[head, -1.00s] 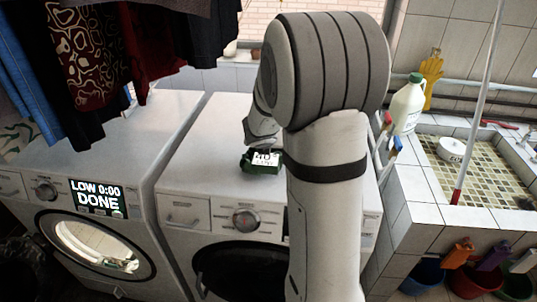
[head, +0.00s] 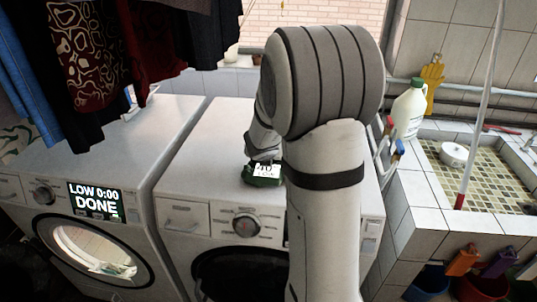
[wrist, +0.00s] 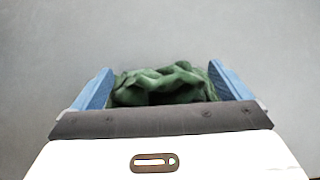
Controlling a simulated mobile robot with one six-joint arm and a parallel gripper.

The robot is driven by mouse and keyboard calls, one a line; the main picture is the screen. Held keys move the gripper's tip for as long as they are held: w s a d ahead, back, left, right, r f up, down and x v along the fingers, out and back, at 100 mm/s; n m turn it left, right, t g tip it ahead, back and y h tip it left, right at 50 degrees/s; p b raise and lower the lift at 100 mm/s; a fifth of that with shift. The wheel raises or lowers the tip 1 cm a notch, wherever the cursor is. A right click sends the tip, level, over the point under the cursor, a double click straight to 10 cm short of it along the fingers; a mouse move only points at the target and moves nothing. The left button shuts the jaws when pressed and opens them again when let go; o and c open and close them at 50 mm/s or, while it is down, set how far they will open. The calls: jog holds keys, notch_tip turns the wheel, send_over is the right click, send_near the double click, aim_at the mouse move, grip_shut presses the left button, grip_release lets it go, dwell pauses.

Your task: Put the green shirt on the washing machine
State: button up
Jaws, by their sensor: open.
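The green shirt (wrist: 160,85) is a crumpled bundle between the two blue fingertips of my gripper (wrist: 160,92) in the wrist view. The fingers are open, one on each side of it; I cannot tell whether they touch the cloth. Grey surface shows around it. In the head view the shirt (head: 262,182) is a small dark green patch on the top of the right washing machine (head: 205,160), near its front edge. My gripper's end is just above it, with my arm hiding the machine's right part.
A second washer (head: 100,150) stands at left, its display reading DONE and its round door window lit. Dark clothes (head: 110,45) hang above it. A white bottle (head: 408,110) stands by the tiled sink (head: 475,165) at right. The right machine's top left is clear.

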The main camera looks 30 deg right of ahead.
jog(key=shift+r, duration=0.15)
jog(key=p+v, duration=0.5)
jog(key=v, duration=0.7)
jog(key=s+a+r+n+t+y, duration=0.1)
jog(key=s+a+r+n+y, duration=0.25)
jog(key=a+n, duration=0.6)
jog(key=s+a+r+n+t+y, duration=0.15)
jog(key=a+r+n+y, duration=0.3)
jog(key=n, duration=1.05)
jog(key=s+d+f+n+g+h, duration=0.2)
jog(key=s+n+g, duration=0.4)
jog(key=s+n, duration=1)
jog(key=shift+f+n+h, duration=0.5)
jog(key=shift+f+n, duration=0.1)
jog(key=shift+n, duration=0.65)
jog(key=shift+b, duration=0.3)
